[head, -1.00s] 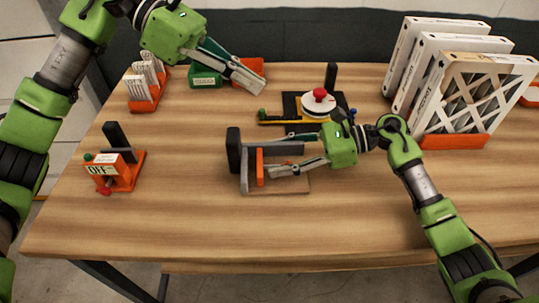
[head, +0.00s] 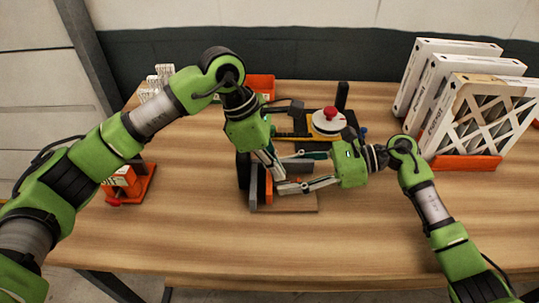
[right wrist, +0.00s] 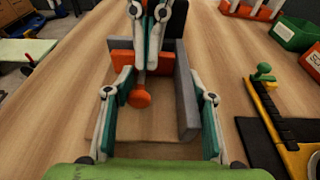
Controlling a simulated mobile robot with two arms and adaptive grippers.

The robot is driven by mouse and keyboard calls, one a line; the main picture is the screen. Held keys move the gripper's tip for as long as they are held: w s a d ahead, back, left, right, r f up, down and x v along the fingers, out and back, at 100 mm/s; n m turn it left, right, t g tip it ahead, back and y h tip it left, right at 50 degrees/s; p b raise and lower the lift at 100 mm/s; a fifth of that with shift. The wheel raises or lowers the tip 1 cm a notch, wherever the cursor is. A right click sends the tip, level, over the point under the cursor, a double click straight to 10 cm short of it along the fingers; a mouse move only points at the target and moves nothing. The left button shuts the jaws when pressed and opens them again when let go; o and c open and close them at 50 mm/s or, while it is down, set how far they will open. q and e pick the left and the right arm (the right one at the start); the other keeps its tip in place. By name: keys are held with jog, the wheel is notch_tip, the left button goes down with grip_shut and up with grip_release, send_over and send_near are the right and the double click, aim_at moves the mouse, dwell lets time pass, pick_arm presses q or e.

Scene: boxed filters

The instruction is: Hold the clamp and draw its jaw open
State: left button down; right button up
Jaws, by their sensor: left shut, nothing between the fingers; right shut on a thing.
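The clamp (head: 253,191) stands on a wooden base plate (head: 302,204) at the table's middle, with a grey frame and an orange jaw (head: 268,188). In the right wrist view the orange jaw (right wrist: 122,58) has a round orange knob (right wrist: 140,97) facing my right gripper. My right gripper (head: 284,173) reaches in from the right, shut on the clamp, its fingers far apart around it. My left gripper (head: 277,176) points down over the clamp, shut and empty. Its tips (right wrist: 148,66) are by the jaw and knob; whether they touch cannot be told. It partly hides the clamp.
A round white device with a red knob (head: 331,114) stands just behind the clamp. Boxed filters (head: 470,115) stand in an orange rack (head: 466,162) at the right. An orange stand (head: 139,185) is at the left, partly behind my left arm. The front table is clear.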

aim_at(318, 193)
pick_arm(q)
jog(key=shift+x, duration=0.75)
pick_arm(e)
jog(key=shift+f, duration=0.1)
